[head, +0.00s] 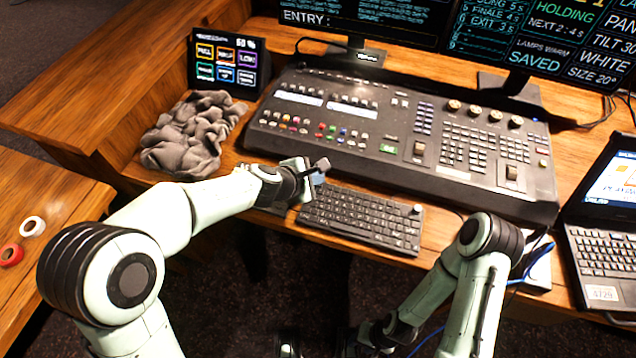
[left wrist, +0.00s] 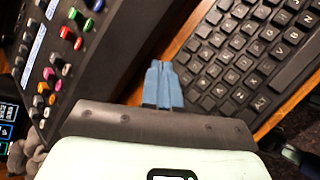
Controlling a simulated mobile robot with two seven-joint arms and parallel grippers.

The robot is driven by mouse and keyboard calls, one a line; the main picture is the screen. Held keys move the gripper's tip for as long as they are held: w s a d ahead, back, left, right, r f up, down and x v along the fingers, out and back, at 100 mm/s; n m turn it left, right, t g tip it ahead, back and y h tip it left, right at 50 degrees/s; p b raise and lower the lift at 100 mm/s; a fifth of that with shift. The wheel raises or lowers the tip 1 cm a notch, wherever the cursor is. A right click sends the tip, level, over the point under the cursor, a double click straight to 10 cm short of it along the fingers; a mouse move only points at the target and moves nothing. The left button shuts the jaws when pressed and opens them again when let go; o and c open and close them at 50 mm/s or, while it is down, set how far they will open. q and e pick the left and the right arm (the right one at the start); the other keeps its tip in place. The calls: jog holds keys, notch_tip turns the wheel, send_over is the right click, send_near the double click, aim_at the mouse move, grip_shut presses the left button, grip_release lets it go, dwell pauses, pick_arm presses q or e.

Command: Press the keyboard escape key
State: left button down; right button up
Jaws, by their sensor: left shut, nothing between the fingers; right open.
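The black keyboard (head: 362,218) lies on the wooden desk in front of the mixing console. It also shows at the right of the left wrist view (left wrist: 255,60). My left gripper (head: 318,176) is at the keyboard's upper left corner in the head view. Its blue fingertips (left wrist: 163,72) are shut together and empty, beside the keyboard's edge over the wood strip in the left wrist view. I cannot tell their height or whether they touch anything. The escape key cannot be singled out. My right gripper (head: 318,345) is low at the bottom edge, open, partly dark, away from the keyboard.
The large console (head: 400,135) stands close behind the keyboard. A grey cloth (head: 190,135) and a small screen (head: 222,62) are at the left. A laptop (head: 600,245) is at the right. Two tape rolls (head: 32,226) lie on the left side table.

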pick_arm(q)
jog(key=shift+f+b, duration=0.3)
pick_arm(e)
jog(key=shift+f, duration=0.3)
pick_arm(q)
jog(key=shift+r, duration=0.1)
pick_arm(e)
jog(key=shift+r, duration=0.1)
dwell(0.4)
pick_arm(q)
jog(key=shift+r+p, duration=0.65)
jog(key=shift+p, duration=0.1)
pick_arm(e)
jog(key=shift+w+r, duration=0.15)
jog(key=shift+r, duration=0.5)
pick_arm(q)
jog(key=shift+r, duration=0.1)
pick_arm(e)
jog(key=shift+r, duration=0.1)
